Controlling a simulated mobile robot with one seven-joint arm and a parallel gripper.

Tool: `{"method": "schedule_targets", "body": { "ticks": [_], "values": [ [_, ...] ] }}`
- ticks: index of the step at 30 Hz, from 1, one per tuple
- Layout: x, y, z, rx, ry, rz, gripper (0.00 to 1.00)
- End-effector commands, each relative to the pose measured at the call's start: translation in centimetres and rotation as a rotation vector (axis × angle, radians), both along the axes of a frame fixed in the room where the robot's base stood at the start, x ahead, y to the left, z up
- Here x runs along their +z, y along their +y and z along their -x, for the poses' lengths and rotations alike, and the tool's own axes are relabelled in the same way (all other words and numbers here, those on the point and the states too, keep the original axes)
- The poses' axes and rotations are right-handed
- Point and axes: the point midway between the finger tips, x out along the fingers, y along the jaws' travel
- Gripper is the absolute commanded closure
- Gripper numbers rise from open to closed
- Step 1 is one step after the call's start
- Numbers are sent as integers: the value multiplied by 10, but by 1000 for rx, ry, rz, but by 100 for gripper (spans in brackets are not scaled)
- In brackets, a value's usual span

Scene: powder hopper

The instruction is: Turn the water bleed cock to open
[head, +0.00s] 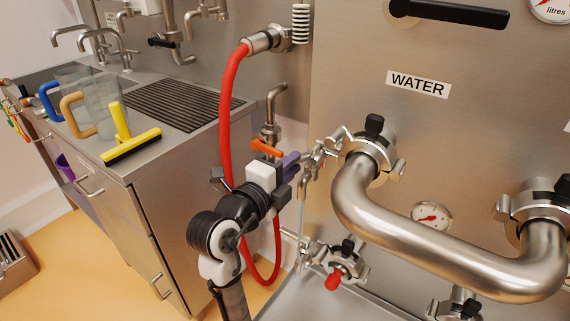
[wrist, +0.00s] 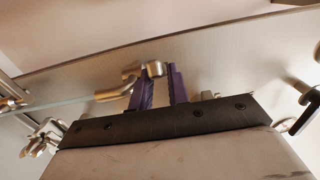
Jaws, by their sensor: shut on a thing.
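My gripper (head: 291,164), with purple fingers, is at the small metal water bleed cock (head: 313,158), left of the big steel pipe bend under the WATER label. In the wrist view, my gripper (wrist: 160,78) has its two fingers on either side of a small metal part of the cock (wrist: 155,69), and is shut on it. The cock's handle is mostly hidden by the fingers, so its angle is hard to read. A thin pale vertical line (head: 301,218) shows below the cock; I cannot tell whether it is water or a tube.
A red hose (head: 226,120) loops close behind my arm. An orange-handled tap (head: 267,148) stands just behind the gripper. The steel pipe bend (head: 365,205) is close on the right. A lower valve with a red knob (head: 333,280) sits below. A sink counter (head: 150,165) stands left.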

Motion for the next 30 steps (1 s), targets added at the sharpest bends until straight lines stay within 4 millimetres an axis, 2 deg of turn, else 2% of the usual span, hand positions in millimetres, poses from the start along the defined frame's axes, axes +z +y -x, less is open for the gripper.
{"method": "schedule_targets", "body": {
  "ticks": [11,20,26,27,30],
  "values": [
    [-2,-5,3,-10,4,-2,99],
    [-2,-20,15,-13,5,-2,99],
    [-1,-20,15,-11,5,-1,99],
    [-1,-20,15,-11,5,-1,80],
    [-1,-20,15,-9,4,-1,67]
  ]
}}
